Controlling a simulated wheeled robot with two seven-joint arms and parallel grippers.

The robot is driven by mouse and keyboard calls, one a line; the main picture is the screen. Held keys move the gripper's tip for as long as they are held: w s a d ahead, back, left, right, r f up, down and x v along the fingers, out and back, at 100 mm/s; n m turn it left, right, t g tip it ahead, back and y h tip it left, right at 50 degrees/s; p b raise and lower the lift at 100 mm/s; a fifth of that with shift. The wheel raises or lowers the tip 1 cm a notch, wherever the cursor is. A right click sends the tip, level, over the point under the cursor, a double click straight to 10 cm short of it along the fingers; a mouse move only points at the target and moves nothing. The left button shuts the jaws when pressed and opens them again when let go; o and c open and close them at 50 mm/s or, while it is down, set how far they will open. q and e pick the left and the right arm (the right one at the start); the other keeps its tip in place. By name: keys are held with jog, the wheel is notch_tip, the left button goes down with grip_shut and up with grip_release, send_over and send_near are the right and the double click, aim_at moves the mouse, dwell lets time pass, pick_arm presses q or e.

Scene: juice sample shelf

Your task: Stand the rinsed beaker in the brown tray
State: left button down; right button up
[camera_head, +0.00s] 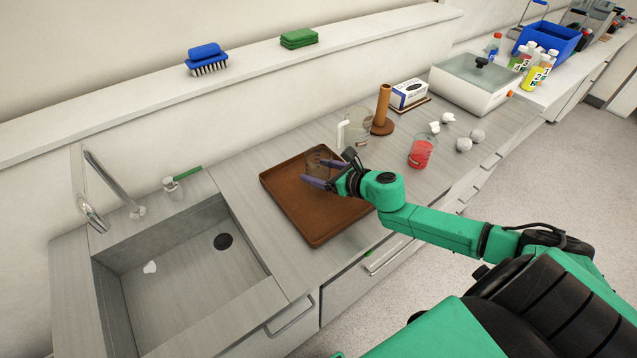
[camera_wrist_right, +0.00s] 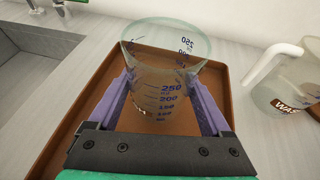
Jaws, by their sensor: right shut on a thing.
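The clear glass beaker (camera_wrist_right: 165,72) with blue markings is upright between the purple fingers of my right gripper (camera_wrist_right: 172,110) in the right wrist view. The right gripper is shut on it. In the head view the beaker (camera_head: 318,160) is over the back right part of the brown tray (camera_head: 297,207), with my right gripper (camera_head: 318,176) reaching in from the right. I cannot tell whether the beaker's base touches the tray floor. The tray also shows in the right wrist view (camera_wrist_right: 70,127); it holds nothing else. My left gripper is not in view.
A sink (camera_head: 185,275) lies left of the tray. A clear jug (camera_head: 354,128) with a white handle stands close behind the gripper. A beaker of red liquid (camera_head: 422,151), a brown post (camera_head: 383,107) and crumpled white balls (camera_head: 463,144) are to the right.

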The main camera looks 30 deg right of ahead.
notch_tip(320, 180, down, 4)
jog(key=shift+s+r, duration=0.1)
jog(key=shift+s, duration=0.05)
jog(key=o, duration=1.5)
jog(key=shift+o, duration=0.2)
jog(key=shift+s+d+b, duration=0.1)
jog(key=shift+s+b, duration=0.2)
jog(key=shift+s, duration=0.05)
jog(key=v, duration=1.1)
jog(key=shift+s+r, duration=0.15)
